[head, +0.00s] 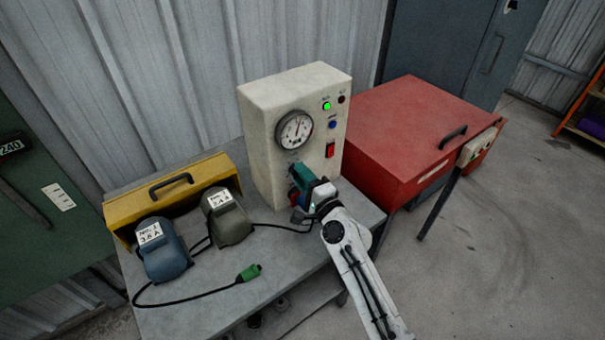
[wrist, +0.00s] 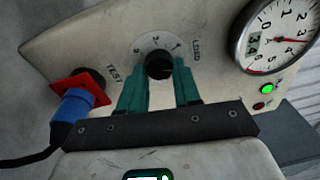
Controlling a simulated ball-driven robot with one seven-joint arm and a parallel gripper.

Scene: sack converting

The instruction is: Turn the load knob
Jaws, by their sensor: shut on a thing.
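The load knob (wrist: 158,65) is black, on a pale dial plate marked LOAD with numbers, on the front of the cream test box (head: 270,95). My gripper (wrist: 160,78) has its two teal fingers on either side of the knob and is shut on it. In the head view my gripper (head: 312,197) is at the lower front of the box and hides the knob. The round gauge (head: 295,130) sits above it; its red needle also shows in the wrist view (wrist: 288,38). A green lamp (head: 326,106) is lit.
A blue plug (wrist: 75,105) sits in the red TEST socket (wrist: 75,84) close beside my gripper. A blue motor (head: 165,250) and a grey motor (head: 227,217) stand on the bench, with a loose green connector (head: 249,272). A red cabinet (head: 400,130) stands right.

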